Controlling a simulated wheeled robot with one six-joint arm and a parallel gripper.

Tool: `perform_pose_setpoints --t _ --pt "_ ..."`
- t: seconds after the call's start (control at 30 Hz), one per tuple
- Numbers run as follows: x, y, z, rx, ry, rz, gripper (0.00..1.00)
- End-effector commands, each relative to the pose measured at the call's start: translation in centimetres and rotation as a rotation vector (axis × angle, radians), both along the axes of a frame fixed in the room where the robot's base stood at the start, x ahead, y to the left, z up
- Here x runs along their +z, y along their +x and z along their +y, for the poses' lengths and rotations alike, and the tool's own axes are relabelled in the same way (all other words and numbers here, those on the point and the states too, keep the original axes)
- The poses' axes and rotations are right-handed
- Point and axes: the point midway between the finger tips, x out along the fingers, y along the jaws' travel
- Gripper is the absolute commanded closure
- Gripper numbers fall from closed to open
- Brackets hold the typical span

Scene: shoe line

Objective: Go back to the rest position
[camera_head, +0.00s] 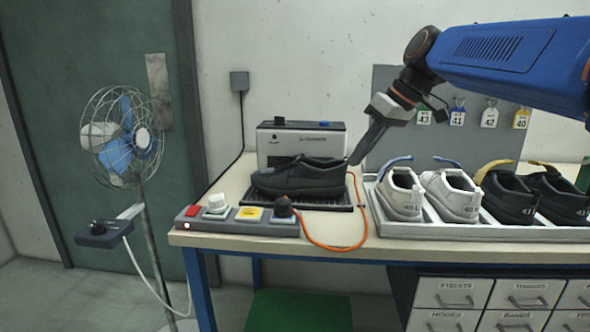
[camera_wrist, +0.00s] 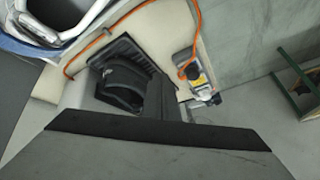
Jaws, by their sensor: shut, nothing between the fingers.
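My gripper (camera_head: 358,158) is shut and empty, pointing down and left just above the table. In the head view its tip is beside the right end of the black shoe (camera_head: 300,177); I cannot tell whether they touch. The shoe rests on a black ribbed mat (camera_head: 318,206) in front of a grey machine (camera_head: 300,139). The shoe also shows in the wrist view (camera_wrist: 122,88), partly hidden behind the dark gripper body across the lower part.
A grey tray (camera_head: 410,229) with white and black shoes stands on the right of the table. An orange cable (camera_head: 335,247) loops around the mat. A control strip (camera_head: 240,224) with buttons and knobs lies at the front left. A fan (camera_head: 122,138) stands left of the table.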

Motion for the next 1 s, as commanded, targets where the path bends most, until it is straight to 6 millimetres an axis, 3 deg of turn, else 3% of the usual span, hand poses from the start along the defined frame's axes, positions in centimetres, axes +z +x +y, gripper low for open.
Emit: perform_pose_setpoints --t 0.03,0.37,0.7,0.9,1.0 --pt "-1.0 -1.8 -0.8 -0.043 -0.014 0.009 1.0" --pt "-9.0 -11.2 -6.0 -0.335 -0.1 0.05 1.0" --pt "-19.0 -21.0 -10.9 -0.607 -0.17 0.05 1.0" --pt "-24.5 -25.5 -13.0 -0.729 -0.195 0.034 1.0" --pt "-26.2 -26.8 -13.6 -0.766 -0.202 0.028 1.0"
